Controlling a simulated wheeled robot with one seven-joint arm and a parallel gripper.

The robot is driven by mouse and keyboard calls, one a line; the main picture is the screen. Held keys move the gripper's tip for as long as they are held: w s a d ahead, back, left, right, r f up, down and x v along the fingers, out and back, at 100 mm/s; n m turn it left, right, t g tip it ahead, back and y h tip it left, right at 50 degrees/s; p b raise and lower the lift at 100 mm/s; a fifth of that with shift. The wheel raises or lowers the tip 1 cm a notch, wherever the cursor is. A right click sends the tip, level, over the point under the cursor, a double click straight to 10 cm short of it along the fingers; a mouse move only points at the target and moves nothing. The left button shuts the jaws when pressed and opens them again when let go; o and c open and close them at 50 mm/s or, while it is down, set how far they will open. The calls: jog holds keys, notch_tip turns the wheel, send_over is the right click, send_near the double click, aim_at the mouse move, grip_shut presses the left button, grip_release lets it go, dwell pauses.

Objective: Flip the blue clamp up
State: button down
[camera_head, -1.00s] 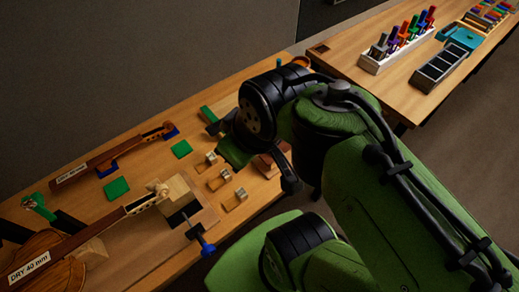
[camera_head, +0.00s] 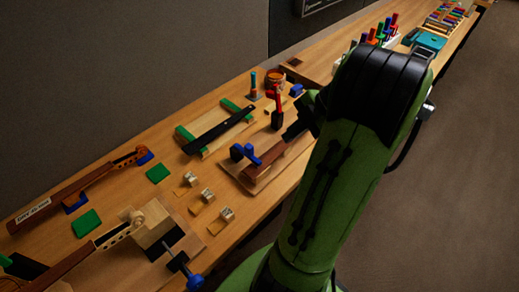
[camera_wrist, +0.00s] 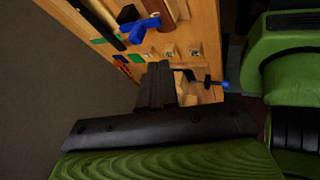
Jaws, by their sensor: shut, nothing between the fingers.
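The blue clamp (camera_head: 246,153) lies low at the left end of a brown wooden block, on a wooden board at the middle of the bench. In the wrist view the blue clamp (camera_wrist: 139,28) shows near the top, its bright blue handle lying out sideways. My gripper (camera_head: 292,132) is above the block, to the right of the clamp and apart from it. In the wrist view my gripper (camera_wrist: 157,68) is dark, shut and empty, with a gap between its tips and the clamp.
A red clamp (camera_head: 275,105) stands upright behind the board. A black bar (camera_head: 218,129) lies between green pads to the left. Several small metal pieces on wood (camera_head: 208,196) sit in front. A blue-handled screw (camera_head: 194,282) projects at the front left, near violin necks.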

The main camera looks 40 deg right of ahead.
jog(key=shift+s+d+f+n, duration=0.4)
jog(key=shift+s+d, duration=0.15)
jog(key=shift+s, duration=0.1)
jog(key=b, duration=0.4)
send_near(251, 154)
notch_tip(251, 154, down, 4)
jog(key=s+a, duration=0.2)
jog(key=s, duration=0.1)
jog(key=w, duration=0.4)
jog(key=shift+w+f+p, duration=0.3)
jog(key=shift+w+f, duration=0.05)
jog(key=shift+w, duration=0.05)
jog(key=shift+r, duration=0.15)
jog(key=shift+w+r+p, duration=0.2)
jog(key=shift+p, duration=0.3)
